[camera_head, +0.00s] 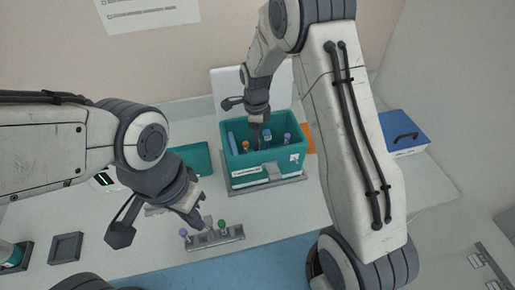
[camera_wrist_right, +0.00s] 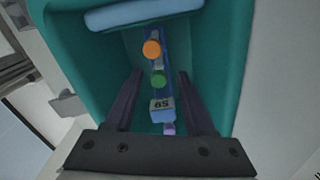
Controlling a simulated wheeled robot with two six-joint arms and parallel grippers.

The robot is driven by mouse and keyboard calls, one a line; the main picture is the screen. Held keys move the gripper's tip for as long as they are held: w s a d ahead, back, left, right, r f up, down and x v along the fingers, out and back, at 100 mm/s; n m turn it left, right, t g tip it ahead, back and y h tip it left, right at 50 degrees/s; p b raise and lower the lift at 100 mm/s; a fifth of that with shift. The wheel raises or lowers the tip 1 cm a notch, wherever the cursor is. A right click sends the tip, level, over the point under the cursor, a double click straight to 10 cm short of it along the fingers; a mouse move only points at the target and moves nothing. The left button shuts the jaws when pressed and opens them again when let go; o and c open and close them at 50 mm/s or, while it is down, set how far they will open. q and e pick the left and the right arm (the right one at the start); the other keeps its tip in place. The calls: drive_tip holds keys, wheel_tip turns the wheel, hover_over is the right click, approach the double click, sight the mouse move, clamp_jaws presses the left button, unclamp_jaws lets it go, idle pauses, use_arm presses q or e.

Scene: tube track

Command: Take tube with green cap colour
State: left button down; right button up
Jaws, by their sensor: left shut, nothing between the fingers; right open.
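A green-capped tube (camera_wrist_right: 158,79) stands inside the teal box (camera_head: 262,161), in line with an orange-capped tube (camera_wrist_right: 152,48), a labelled block (camera_wrist_right: 162,109) and a purple cap (camera_wrist_right: 169,128). My right gripper (camera_wrist_right: 160,85) is open and points down into the box, its fingers on either side of this row; it hides the green cap in the head view. Another green-capped tube (camera_head: 222,225) stands in the grey rack (camera_head: 213,240) at the front, with a purple-capped tube (camera_head: 183,233) at the rack's left end. My left gripper (camera_head: 198,222) is shut and empty above the rack.
The box's teal lid (camera_head: 190,158) lies to the left of the box. A blue-topped case (camera_head: 401,132) stands at the right. A small dark square tray (camera_head: 66,248) is at the front left. The white table between box and rack is mostly clear.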

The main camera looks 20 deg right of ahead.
drive_tip(key=shift+f, duration=0.6)
drive_tip(key=shift+s+d+f+p, duration=0.1)
drive_tip(key=shift+f+p, duration=0.25)
drive_tip(key=shift+p, duration=0.15)
wheel_tip(320, 180, down, 3)
drive_tip(key=shift+d+f+p, duration=0.15)
drive_tip(key=shift+p, duration=0.85)
drive_tip(key=shift+f, duration=0.6)
clamp_jaws()
